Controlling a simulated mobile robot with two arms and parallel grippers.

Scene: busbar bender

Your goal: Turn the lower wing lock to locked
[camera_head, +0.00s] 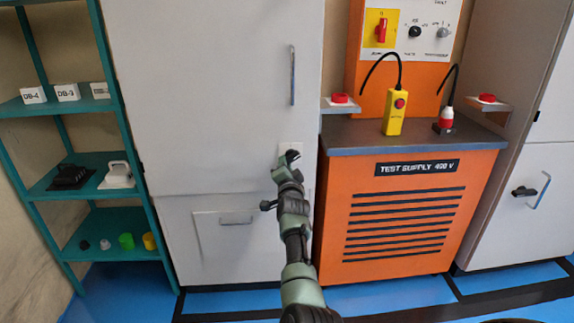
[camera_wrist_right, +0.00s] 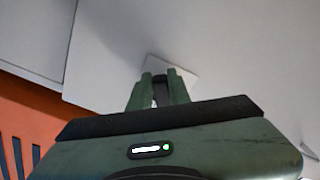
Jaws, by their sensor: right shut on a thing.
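My right gripper (camera_head: 291,158) reaches up to the tall grey cabinet in the head view. Its fingers are at a small pale square plate (camera_head: 290,147) near the lower right edge of the cabinet's upper door (camera_head: 210,100). In the right wrist view, the fingers of the right gripper (camera_wrist_right: 159,80) are shut on a dark piece (camera_wrist_right: 160,94) in front of the pale plate (camera_wrist_right: 178,72). This piece appears to be the lower wing lock; the fingers mostly hide it and I cannot tell its angle. My left gripper is not in view.
An orange test supply bench (camera_head: 405,215) stands close to the right of my arm, with a yellow pendant (camera_head: 394,112) on top. A teal shelf (camera_head: 95,160) stands on the left. A vertical handle (camera_head: 292,75) is above the gripper. Another cabinet (camera_head: 515,200) stands far right.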

